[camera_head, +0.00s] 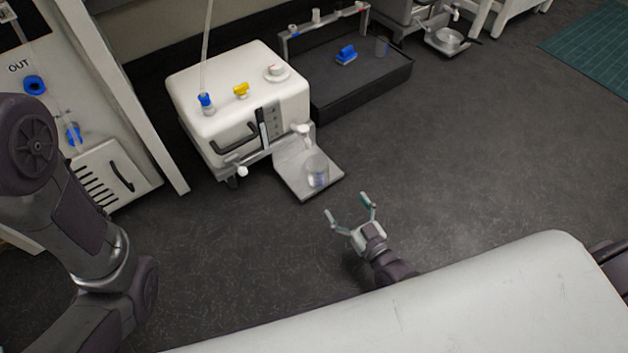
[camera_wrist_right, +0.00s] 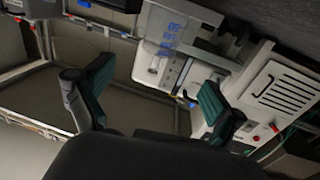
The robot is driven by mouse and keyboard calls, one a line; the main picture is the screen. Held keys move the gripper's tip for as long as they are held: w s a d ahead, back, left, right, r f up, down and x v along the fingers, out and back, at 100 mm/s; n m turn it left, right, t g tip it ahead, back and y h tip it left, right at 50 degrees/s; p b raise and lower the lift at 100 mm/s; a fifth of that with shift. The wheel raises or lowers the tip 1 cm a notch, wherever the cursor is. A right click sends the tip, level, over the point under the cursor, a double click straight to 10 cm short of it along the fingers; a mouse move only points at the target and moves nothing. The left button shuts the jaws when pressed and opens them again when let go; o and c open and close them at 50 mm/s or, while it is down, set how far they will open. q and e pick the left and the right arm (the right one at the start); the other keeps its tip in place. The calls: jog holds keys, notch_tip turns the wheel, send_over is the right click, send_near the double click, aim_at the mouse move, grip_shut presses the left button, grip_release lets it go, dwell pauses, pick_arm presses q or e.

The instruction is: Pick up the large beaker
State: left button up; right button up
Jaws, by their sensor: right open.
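A clear beaker with bluish markings (camera_head: 317,170) stands upright on the grey plate (camera_head: 290,180) in front of the white machine. I take it as the large beaker. My right gripper (camera_head: 347,205) is open and empty, in front of the beaker and a little to its right in the picture, apart from it. In the right wrist view, its two fingers (camera_wrist_right: 157,78) are spread wide, and the beaker with blue marks (camera_wrist_right: 171,38) shows beyond them. My left arm comes in at the left, but its gripper is out of view.
The white machine (camera_head: 240,95) with blue and yellow caps stands behind the plate. A black tray (camera_head: 365,90) beside it holds a blue item (camera_head: 346,54) and a smaller-looking clear vessel (camera_head: 381,46). A green mat (camera_head: 592,48) lies far right. The dark surface right of the plate is clear.

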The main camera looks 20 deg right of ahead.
aim_at(323, 174)
jog(key=b+x, duration=0.4)
jog(key=x, duration=0.4)
jog(key=shift+w, duration=0.25)
jog(key=b+x, duration=0.2)
jog(key=x, duration=0.1)
jog(key=b+x, duration=0.2)
jog(key=shift+s+a+f, duration=0.1)
jog(key=shift+a+f, duration=0.05)
jog(key=shift+f, duration=0.1)
jog(key=shift+w+r, duration=0.15)
jog(key=shift+w, duration=0.1)
jog(key=shift+c, duration=0.4)
jog(key=c, duration=1.3)
jog(key=shift+o, duration=0.2)
jog(key=shift+r, duration=0.1)
